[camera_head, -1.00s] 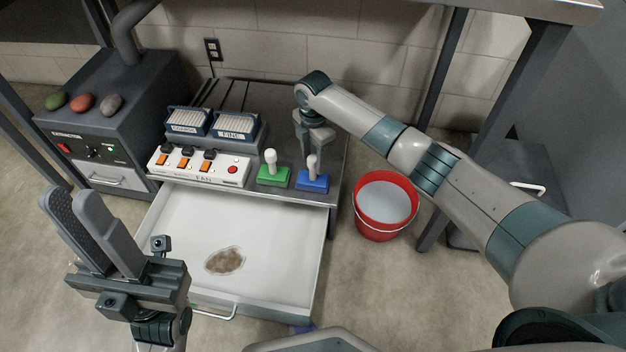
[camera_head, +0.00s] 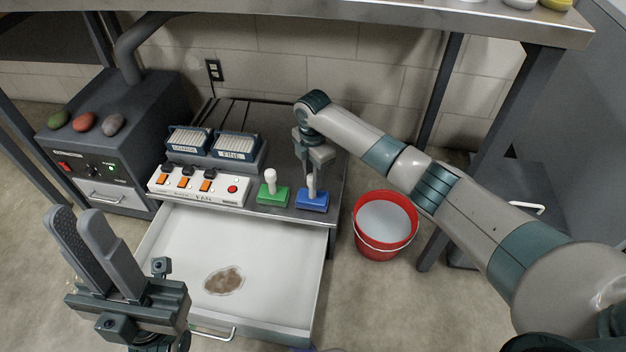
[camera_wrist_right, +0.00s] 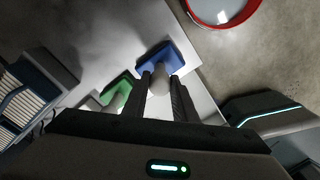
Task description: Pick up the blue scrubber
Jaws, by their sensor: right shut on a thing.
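The blue scrubber (camera_head: 312,201) has a blue base and a pale upright handle. It stands on the metal bench top near its front right edge, beside the green scrubber (camera_head: 272,195). My right gripper (camera_head: 313,178) reaches down over it and is shut on its handle. In the right wrist view the fingers (camera_wrist_right: 162,98) lie on both sides of the handle, and the blue base (camera_wrist_right: 160,60) shows beyond them. Whether the base touches the bench is hard to tell. My left gripper (camera_head: 78,240) is open and empty at the lower left, fingers pointing up.
A red bucket (camera_head: 385,226) with pale liquid stands on the floor right of the bench. An open white drawer (camera_head: 270,255) holds a brown patch (camera_head: 224,281). A switch panel (camera_head: 200,188) and two filter boxes (camera_head: 212,145) stand left of the scrubbers.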

